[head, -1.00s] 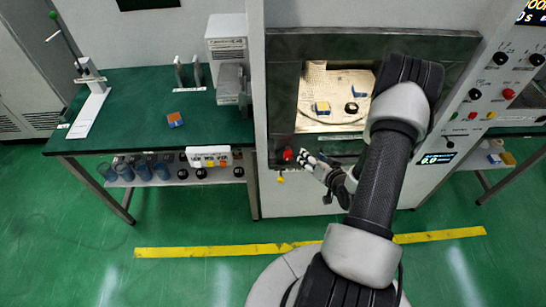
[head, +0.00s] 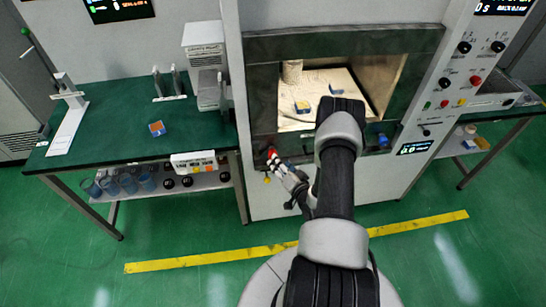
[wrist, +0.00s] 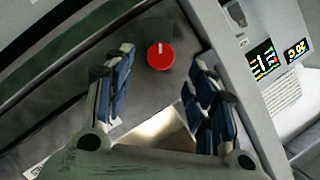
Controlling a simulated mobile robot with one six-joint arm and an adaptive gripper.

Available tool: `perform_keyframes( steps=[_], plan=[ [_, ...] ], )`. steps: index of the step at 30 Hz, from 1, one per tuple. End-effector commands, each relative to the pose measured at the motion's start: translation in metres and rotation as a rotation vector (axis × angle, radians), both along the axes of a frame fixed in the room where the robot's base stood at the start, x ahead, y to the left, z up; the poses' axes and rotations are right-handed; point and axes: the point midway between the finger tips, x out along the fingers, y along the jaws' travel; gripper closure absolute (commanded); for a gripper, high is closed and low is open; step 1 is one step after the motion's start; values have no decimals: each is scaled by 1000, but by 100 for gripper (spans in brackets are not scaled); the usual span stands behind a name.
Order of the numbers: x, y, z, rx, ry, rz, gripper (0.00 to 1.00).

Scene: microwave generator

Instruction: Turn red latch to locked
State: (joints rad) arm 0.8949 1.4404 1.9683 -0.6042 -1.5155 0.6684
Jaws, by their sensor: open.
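The red latch (head: 271,152) is a round knob at the lower left corner of the microwave chamber's dark front frame. In the wrist view the red latch (wrist: 160,57) shows a short white mark pointing up in the picture. My gripper (head: 277,162) is right by the latch in the head view. In the wrist view my gripper (wrist: 164,72) is open and empty, with the latch between the fingers in the picture. No finger visibly touches it. The exact depth gap cannot be told.
The chamber (head: 345,78) is open, with small blue-and-yellow blocks inside. A blue part (head: 383,140) sits at the frame's lower right. A control panel (head: 452,90) is on the right. A green table (head: 110,125) with a small cube stands left. Floor in front is clear.

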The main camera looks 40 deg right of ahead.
Motion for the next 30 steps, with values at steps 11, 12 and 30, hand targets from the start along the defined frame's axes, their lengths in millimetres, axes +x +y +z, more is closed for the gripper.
perform_keyframes(
  steps=[11,12,30],
  plan=[
    [59,-16,-18,-1,-1,1,49],
    [62,-17,-18,-1,-1,0,49],
    [67,-18,-20,0,1,-1,63]
  ],
)
